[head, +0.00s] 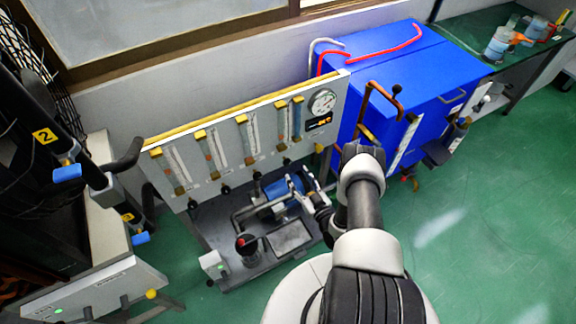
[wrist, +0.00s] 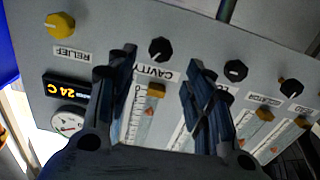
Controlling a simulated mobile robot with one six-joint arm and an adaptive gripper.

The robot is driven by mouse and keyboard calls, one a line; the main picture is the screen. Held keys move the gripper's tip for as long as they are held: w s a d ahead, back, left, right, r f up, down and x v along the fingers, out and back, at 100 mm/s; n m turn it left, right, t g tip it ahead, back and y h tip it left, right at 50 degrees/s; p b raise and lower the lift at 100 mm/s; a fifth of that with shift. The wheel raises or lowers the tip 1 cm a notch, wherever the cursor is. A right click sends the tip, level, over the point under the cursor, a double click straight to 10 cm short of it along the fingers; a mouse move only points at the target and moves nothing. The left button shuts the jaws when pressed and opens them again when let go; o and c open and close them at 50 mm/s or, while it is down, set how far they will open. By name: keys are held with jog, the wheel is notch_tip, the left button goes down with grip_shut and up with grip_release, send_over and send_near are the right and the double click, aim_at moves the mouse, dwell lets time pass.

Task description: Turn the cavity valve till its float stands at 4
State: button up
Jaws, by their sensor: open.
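The cavity valve is a black round knob (wrist: 160,49) above the CAVITY label (wrist: 155,73) in the upside-down wrist view. My gripper (wrist: 160,60) is open, with one finger on each side of the knob in that view. The fingers appear apart from it; their depth is hard to judge. The cavity flow tube (wrist: 138,122) has a printed scale, partly behind the left finger. I cannot read its float's height. In the head view my gripper (head: 304,184) is small, below the right part of the flowmeter panel (head: 215,185).
The yellow RELIEF knob (wrist: 61,25), a lit temperature display (wrist: 67,90) and a pressure gauge (wrist: 68,122) are left of the cavity valve. Another black knob (wrist: 236,70) sits close to its right. A blue cabinet (head: 400,75) stands right of the panel.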

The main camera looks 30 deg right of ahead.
aim_at(288, 164)
jog(key=w+b, duration=0.2)
jog(key=w, duration=0.6)
jog(key=shift+a, duration=0.15)
jog(key=shift+c, duration=0.2)
jog(key=c, duration=1)
jog(key=shift+n, duration=2.1)
jog(key=shift+c, duration=0.2)
jog(key=o, duration=1.1)
